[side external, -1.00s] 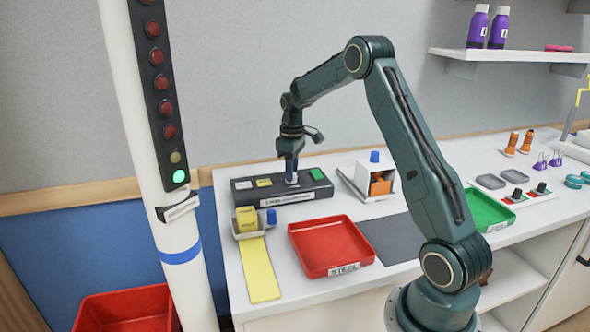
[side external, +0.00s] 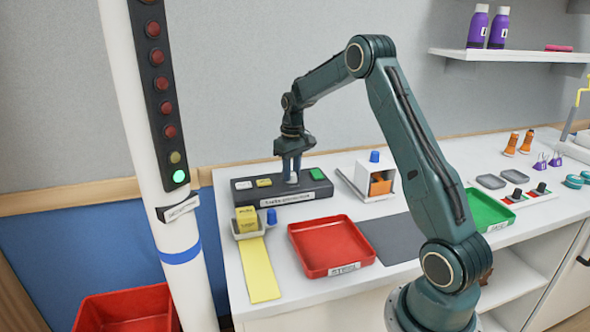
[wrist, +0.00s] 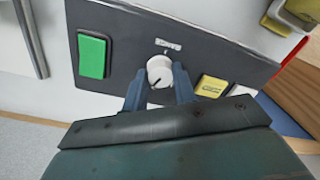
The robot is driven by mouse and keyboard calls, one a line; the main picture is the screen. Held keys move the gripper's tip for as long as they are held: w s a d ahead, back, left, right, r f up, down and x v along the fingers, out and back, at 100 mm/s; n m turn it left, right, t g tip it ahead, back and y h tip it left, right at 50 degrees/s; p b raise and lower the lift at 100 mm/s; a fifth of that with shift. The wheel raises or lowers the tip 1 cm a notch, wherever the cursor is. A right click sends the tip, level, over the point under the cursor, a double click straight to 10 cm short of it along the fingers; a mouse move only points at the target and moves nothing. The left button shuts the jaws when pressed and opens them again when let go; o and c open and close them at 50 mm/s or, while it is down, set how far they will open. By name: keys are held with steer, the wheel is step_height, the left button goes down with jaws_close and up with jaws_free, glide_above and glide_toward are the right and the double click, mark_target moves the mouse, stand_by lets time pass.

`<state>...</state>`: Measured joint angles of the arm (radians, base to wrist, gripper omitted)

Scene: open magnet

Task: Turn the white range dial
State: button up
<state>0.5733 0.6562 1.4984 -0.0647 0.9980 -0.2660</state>
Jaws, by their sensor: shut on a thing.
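The white range dial (wrist: 160,71) is a round knob with a dark pointer line, set on the dark control box (side external: 310,193). In the wrist view its pointer line runs toward the lower left. My gripper (wrist: 160,80) is shut on the dial, one finger on each side of it. In the side view my gripper (side external: 291,176) points down at the box, with the dial partly hidden between its fingers. A small label sits beside the dial in the wrist view.
On the box are a green button (wrist: 92,55), a yellow button (wrist: 211,87) and a white button (side external: 243,185). A red tray (side external: 330,219) lies in front. A white holder with an orange block (side external: 379,187) stands to the right. A yellow block (side external: 246,219) stands front left.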

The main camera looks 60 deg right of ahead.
mark_target(293, 173)
steer(key=m, duration=0.5)
steer(key=shift+r, duration=0.1)
steer(key=shift+m, duration=0.3)
steer(key=o, duration=1)
step_height(293, 173, up, 14)
steer(key=shift+s+d, duration=0.15)
stand_by(0.3)
